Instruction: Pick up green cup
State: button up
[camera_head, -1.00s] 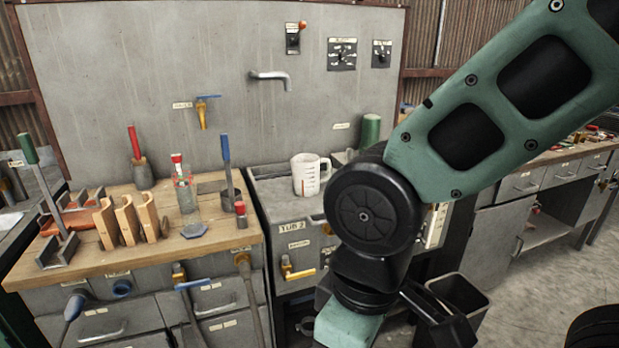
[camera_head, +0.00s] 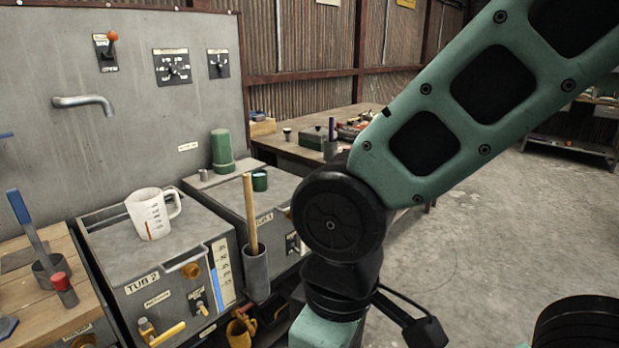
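A small green cup (camera_head: 260,180) stands on the top of the right-hand tub cabinet, marked TUB 1. A taller green cylinder (camera_head: 222,148) stands behind it, to its left. My arm crosses the right half of the view, with its elbow right of the green cup. My gripper is out of the frame, so its state does not show.
A white measuring jug (camera_head: 152,213) stands on the TUB 2 cabinet (camera_head: 150,272). A wooden handle (camera_head: 250,213) rises from a grey holder (camera_head: 256,272) in front of the green cup. A faucet (camera_head: 84,102) juts from the back panel. Open floor lies right.

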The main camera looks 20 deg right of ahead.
aim_at(259, 177)
jog(key=z, duration=0.15)
jog(key=i+u, duration=0.3)
jog(key=i, duration=0.55)
jog(key=i+l+u, duration=0.1)
jog(key=i+u, duration=0.25)
jog(key=i, duration=0.55)
